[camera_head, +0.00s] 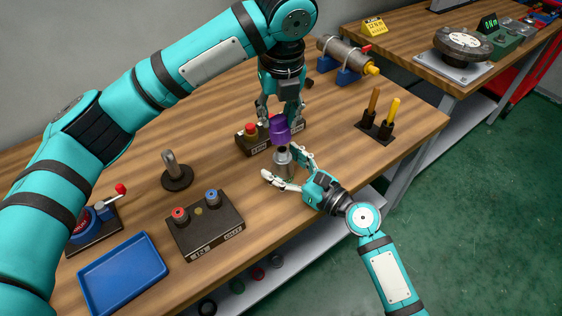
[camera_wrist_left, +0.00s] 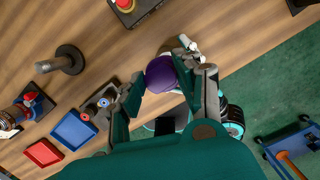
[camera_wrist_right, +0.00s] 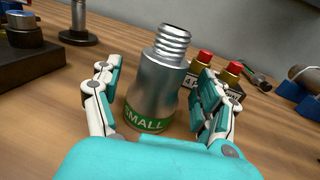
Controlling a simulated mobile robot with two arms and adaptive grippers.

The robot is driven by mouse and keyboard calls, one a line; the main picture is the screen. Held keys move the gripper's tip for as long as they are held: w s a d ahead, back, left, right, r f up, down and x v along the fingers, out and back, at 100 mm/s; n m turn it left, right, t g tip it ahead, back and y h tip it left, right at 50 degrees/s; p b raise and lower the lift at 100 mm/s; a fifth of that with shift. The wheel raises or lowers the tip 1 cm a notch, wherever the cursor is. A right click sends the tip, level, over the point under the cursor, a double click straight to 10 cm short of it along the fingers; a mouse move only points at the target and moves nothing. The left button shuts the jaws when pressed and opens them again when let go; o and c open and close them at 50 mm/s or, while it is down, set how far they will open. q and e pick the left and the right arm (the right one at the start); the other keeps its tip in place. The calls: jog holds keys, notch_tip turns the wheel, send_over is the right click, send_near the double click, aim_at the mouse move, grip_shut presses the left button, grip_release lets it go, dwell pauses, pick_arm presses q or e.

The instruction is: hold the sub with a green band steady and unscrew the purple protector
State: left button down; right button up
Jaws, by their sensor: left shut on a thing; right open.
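The sub is a grey metal piece standing upright on the table (camera_head: 283,163). In the right wrist view the sub (camera_wrist_right: 157,80) shows a bare threaded top and a green band (camera_wrist_right: 147,119) lettered SMALL. The purple protector (camera_head: 279,131) is above the sub's top, apart from its threads. My left gripper (camera_head: 279,118) is shut on the protector, which also shows in the left wrist view (camera_wrist_left: 160,74). My right gripper (camera_wrist_right: 152,75) is open, with one finger on each side of the sub; a gap shows at the left finger.
A block with red-topped fittings (camera_head: 250,137) stands just behind the sub. A button box (camera_head: 205,225), a metal post (camera_head: 174,170) and a blue tray (camera_head: 124,272) lie to the left. A stand with yellow-handled tools (camera_head: 379,126) is at the right. The table's front edge is close.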

jog(key=v, duration=1.1)
jog(key=shift+s, duration=0.1)
